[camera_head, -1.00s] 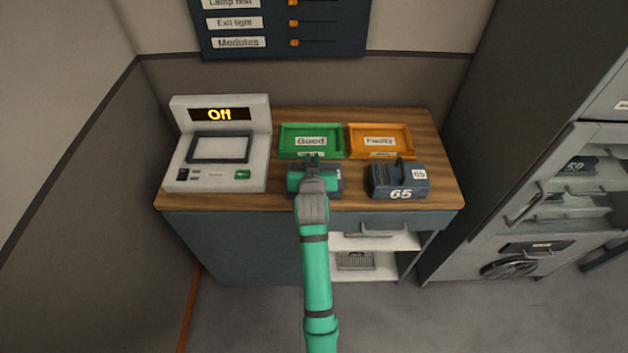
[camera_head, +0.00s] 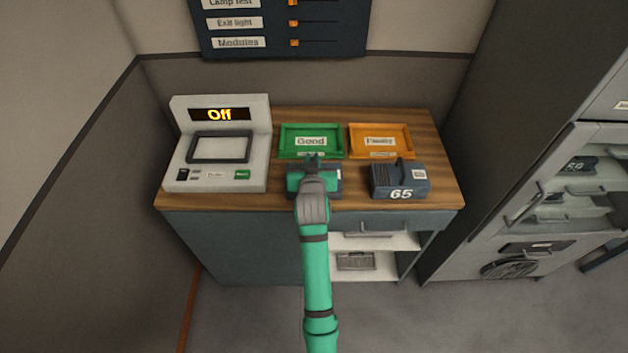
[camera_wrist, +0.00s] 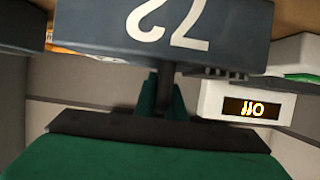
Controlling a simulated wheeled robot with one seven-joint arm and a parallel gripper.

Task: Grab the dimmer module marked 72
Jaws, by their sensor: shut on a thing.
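The dimmer module marked 72 (camera_wrist: 230,52) is a dark blue-grey block with white digits, which appear upside down in the wrist view. In the head view the module (camera_head: 337,188) is mostly hidden under my gripper and sits at the counter's front, below the green tray. My gripper (camera_head: 312,172) is shut on the module; in the wrist view the green fingers (camera_wrist: 163,95) meet at its near side. I cannot tell whether the module still touches the counter.
A module marked 65 (camera_head: 400,180) stands to the right on the wooden counter (camera_head: 445,190). Behind are a green Good tray (camera_head: 283,143) and an orange Faulty tray (camera_head: 408,140). A tester (camera_head: 180,150) showing Off stands left. A rack (camera_head: 540,215) stands at the far right.

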